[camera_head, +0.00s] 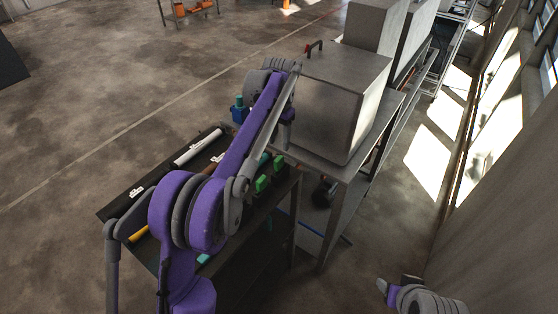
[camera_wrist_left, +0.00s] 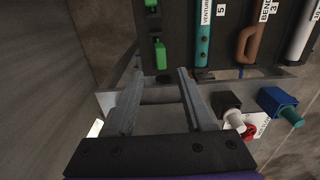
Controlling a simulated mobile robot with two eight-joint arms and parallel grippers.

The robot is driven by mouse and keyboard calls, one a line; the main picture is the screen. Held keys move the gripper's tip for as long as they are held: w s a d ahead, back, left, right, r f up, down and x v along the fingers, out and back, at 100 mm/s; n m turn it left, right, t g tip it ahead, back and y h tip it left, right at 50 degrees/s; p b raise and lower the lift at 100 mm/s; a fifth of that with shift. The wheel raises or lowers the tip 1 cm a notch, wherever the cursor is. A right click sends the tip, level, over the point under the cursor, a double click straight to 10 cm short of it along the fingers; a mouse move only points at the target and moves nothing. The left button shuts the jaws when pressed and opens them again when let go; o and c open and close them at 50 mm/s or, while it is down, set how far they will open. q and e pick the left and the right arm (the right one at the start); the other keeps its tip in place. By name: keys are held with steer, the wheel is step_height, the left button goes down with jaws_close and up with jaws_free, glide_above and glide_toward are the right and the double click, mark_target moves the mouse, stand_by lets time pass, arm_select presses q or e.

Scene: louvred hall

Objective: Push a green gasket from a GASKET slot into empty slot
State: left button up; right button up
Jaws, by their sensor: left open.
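Green gaskets lie on the dark board of the workbench. In the head view one green gasket (camera_head: 262,183) sits near the board's right edge, with another (camera_head: 278,163) just beyond it. In the left wrist view a green gasket (camera_wrist_left: 160,54) lies just beyond the fingertips, and a second one (camera_wrist_left: 150,4) is cut off at the top edge. My left gripper (camera_wrist_left: 160,74) is open and empty over the board's edge, its fingers apart. In the head view it (camera_head: 284,138) is partly hidden by my arm. My right gripper (camera_head: 397,287) is at the lower right, away from the board; its jaws are unclear. Slot labels for gaskets are not readable.
A teal venturi tube (camera_wrist_left: 203,35), a brown bend (camera_wrist_left: 247,40) and a white cylinder (camera_wrist_left: 300,40) lie on the board. A blue fitting (camera_wrist_left: 276,101) stands beside its edge. A grey metal box (camera_head: 345,85) on a table rises close behind my left gripper.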

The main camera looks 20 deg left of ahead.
mark_target(278, 158)
arm_select(q)
steer(key=shift+f+b, duration=0.35)
steer(key=shift+f, duration=0.5)
step_height(278, 158, down, 8)
steer(key=b, duration=0.3)
steer(key=shift+f, duration=0.25)
arm_select(e)
step_height(278, 158, down, 6)
steer(key=s, duration=0.3)
steer(key=shift+r+g, duration=0.2)
steer(key=shift+g, duration=0.1)
arm_select(q)
steer(key=shift+w, duration=0.1)
arm_select(e)
steer(key=shift+w+r, duration=0.1)
arm_select(q)
steer(key=shift+c, duration=0.3)
jaws_close()
arm_select(e)
steer(key=shift+d, duration=0.1)
arm_select(q)
steer(key=shift+a+r, duration=0.1)
